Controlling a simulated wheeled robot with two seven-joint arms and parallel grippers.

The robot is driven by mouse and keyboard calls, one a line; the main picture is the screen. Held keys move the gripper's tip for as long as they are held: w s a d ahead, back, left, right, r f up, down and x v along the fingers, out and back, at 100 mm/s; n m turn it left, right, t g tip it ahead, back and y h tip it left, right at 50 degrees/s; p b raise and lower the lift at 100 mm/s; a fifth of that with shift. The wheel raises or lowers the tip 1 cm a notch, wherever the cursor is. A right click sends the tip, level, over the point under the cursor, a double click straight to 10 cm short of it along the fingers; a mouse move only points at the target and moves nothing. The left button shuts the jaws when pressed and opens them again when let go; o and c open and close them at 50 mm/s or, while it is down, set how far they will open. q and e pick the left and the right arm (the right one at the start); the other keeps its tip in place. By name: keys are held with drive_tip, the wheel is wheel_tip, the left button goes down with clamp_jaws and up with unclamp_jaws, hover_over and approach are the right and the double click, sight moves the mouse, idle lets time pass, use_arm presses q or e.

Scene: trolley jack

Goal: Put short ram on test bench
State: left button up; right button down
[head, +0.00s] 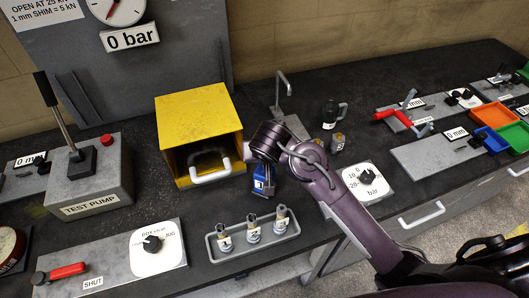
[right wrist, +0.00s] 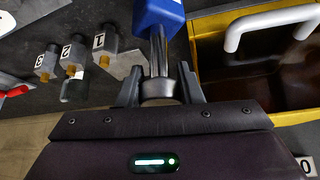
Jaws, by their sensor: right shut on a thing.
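My right gripper (head: 264,163) is shut on a blue ram (head: 264,184), held in front of the yellow box's right side. In the right wrist view the ram's blue body (right wrist: 158,12) and bright rod (right wrist: 158,50) point away from my right gripper (right wrist: 158,86), whose fingers clasp the rod end. The label on the blue body is too small to read. The yellow box (head: 198,115) has an open front with a white handle (head: 210,174). I cannot tell whether the ram touches anything. My left gripper is not in view.
A grey tray with numbered fittings (head: 224,241) stands in front of the ram. The test pump (head: 92,180) is left of the yellow box. A dial panel (head: 366,180) is to the right, and a dark cup-like part (head: 331,115) stands behind.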

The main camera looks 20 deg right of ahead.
drive_tip(key=shift+r, duration=0.15)
drive_tip(key=c, duration=1)
unclamp_jaws()
drive_tip(key=b+v, duration=0.2)
drive_tip(key=v, duration=1)
drive_tip(key=shift+b, duration=0.4)
drive_tip(key=shift+a, duration=0.1)
